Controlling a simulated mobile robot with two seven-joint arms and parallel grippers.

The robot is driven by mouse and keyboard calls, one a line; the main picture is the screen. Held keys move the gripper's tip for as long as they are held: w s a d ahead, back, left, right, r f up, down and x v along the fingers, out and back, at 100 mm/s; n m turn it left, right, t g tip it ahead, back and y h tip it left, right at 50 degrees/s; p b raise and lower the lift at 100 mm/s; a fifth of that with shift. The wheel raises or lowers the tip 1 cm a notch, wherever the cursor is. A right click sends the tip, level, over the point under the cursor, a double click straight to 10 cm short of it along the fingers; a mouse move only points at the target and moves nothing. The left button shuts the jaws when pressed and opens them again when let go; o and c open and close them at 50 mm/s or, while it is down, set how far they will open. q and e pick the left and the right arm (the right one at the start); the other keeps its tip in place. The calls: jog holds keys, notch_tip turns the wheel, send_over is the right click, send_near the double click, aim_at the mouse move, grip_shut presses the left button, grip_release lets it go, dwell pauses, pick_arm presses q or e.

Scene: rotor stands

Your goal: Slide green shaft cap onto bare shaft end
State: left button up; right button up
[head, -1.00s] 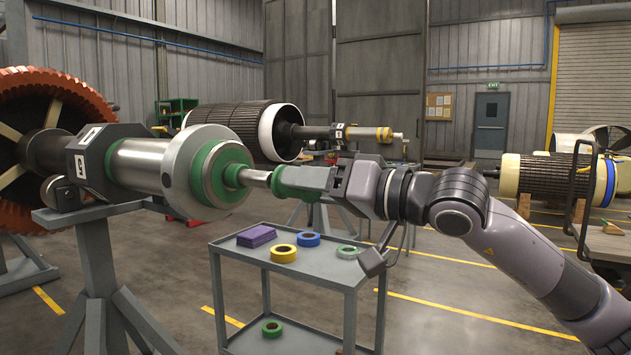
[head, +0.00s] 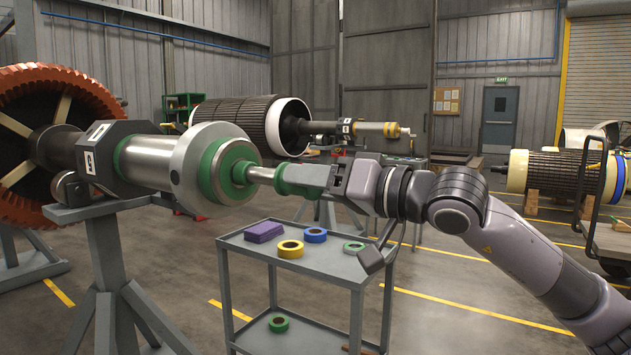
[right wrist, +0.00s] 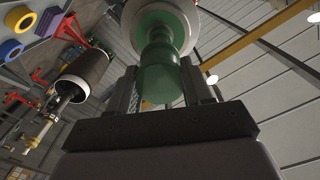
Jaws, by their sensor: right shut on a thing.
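The green shaft cap (head: 306,178) is held in my right gripper (head: 325,181), level with the shaft. The bare silver shaft end (head: 262,175) sticks out of the green-ringed flange (head: 229,170) and meets the cap's near end. I cannot tell whether its tip is inside the cap. In the right wrist view the cap (right wrist: 166,82) sits between my two dark fingers, in line with the green flange centre, and hides the thin shaft. My left gripper is not in view.
A grey cart (head: 318,267) below holds a purple block (head: 264,232) and yellow, blue and green tape rolls. The rotor rests on a grey stand (head: 107,258) at left. Another rotor (head: 253,122) lies behind. Open floor lies to the right of the cart.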

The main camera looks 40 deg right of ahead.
jog(key=shift+w+a+p, duration=0.25)
jog(key=shift+w+p, duration=0.25)
jog(key=shift+w, duration=0.15)
dwell(0.7)
jog(key=shift+p+x, duration=0.75)
jog(key=shift+x, duration=0.4)
jog(key=shift+w, duration=0.1)
jog(key=shift+w+a+p, duration=0.3)
jog(key=shift+w, duration=0.2)
jog(key=shift+w+a, duration=0.1)
jog(key=shift+w, duration=0.25)
dwell(0.5)
jog(key=o, duration=1.4)
jog(key=shift+c, duration=0.2)
